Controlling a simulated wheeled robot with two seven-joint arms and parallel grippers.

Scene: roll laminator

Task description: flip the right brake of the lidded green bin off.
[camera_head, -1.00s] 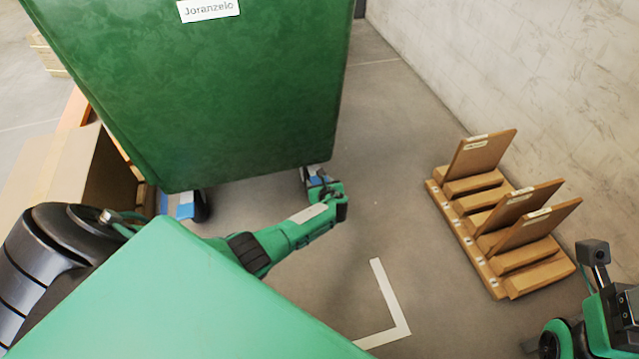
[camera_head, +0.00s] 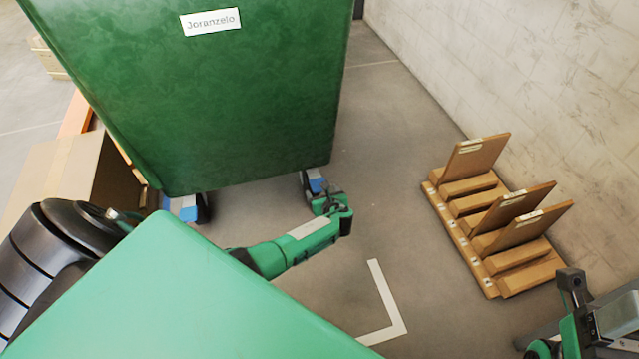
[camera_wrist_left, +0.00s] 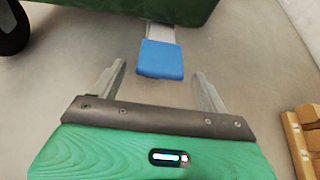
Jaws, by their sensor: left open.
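The green bin (camera_head: 230,100) with a "Joranzelo" label stands ahead; its top is out of view. Its right brake is a blue pedal (camera_head: 317,185) on a grey bracket under the near right corner. The left brake (camera_head: 188,212) shows blue under the near left corner. My left gripper (camera_head: 330,200) is just in front of the right brake. In the left wrist view the gripper (camera_wrist_left: 158,84) is open and empty, and the blue pedal (camera_wrist_left: 160,58) lies beyond and between its fingertips, apparently untouched. Part of my right arm (camera_head: 575,325) shows at the lower right; its jaws are unclear.
A wooden rack (camera_head: 490,230) with upright boards stands on the floor at right, by a pale wall (camera_head: 520,80). A cardboard box (camera_head: 85,175) is left of the bin. White floor tape (camera_head: 385,300) marks a corner. The floor between bin and rack is clear.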

